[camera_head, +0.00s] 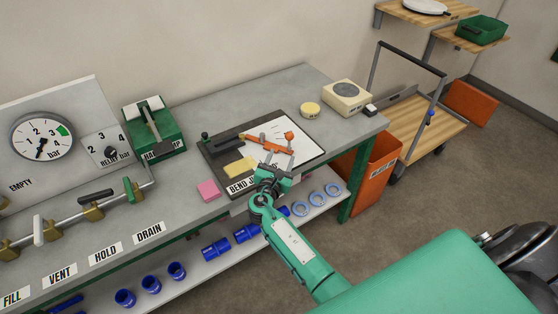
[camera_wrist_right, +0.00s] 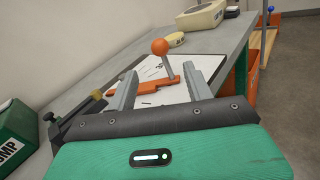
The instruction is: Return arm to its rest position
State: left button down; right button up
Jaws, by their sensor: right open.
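My right arm reaches in from the lower right in the head view. Its gripper (camera_head: 276,160) is over the bend jig board (camera_head: 302,165), with its two fingers apart. An orange lever (camera_head: 262,143) with a ball knob lies on the board near the fingertips. In the right wrist view, the open fingers (camera_wrist_right: 164,88) point toward the orange lever (camera_wrist_right: 142,88), whose knob stands up between them. The fingers do not appear to hold it; whether one touches it I cannot tell. My left gripper is not in view.
A green hand pump (camera_head: 153,129), a pressure gauge (camera_head: 41,137) and a valve manifold (camera_head: 88,211) stand to the left. Blue fittings (camera_head: 215,248) sit on the lower shelf. An orange bin (camera_head: 372,175) and cart stand right.

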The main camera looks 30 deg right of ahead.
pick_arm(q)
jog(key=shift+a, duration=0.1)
pick_arm(e)
jog(key=s+d+f+m+g+y, duration=0.1)
jog(key=s+f+m+g+y, duration=0.15)
jog(key=s+m, duration=0.65)
jog(key=s+d+f+m+g+y, duration=0.15)
jog(key=s+f+m+g, duration=0.25)
jog(key=s+m, duration=0.55)
jog(key=s+a+r+m+g+y, duration=0.25)
jog(key=s+a+y, duration=0.2)
jog(key=s, duration=0.55)
jog(key=s+a+r+m+g+y, duration=0.1)
jog(key=s+a+r+m+y, duration=0.25)
jog(key=s, duration=0.55)
notch_tip(320, 180, down, 34)
jog(key=a+n+g, duration=0.1)
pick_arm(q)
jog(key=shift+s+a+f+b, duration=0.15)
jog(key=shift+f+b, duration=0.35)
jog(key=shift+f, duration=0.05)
pick_arm(e)
jog(key=s+d+f+g, duration=0.1)
jog(key=s+d+f, duration=0.2)
jog(key=s+f, duration=1.6)
jog(key=shift+s+d, duration=0.15)
jog(key=shift+s, duration=0.2)
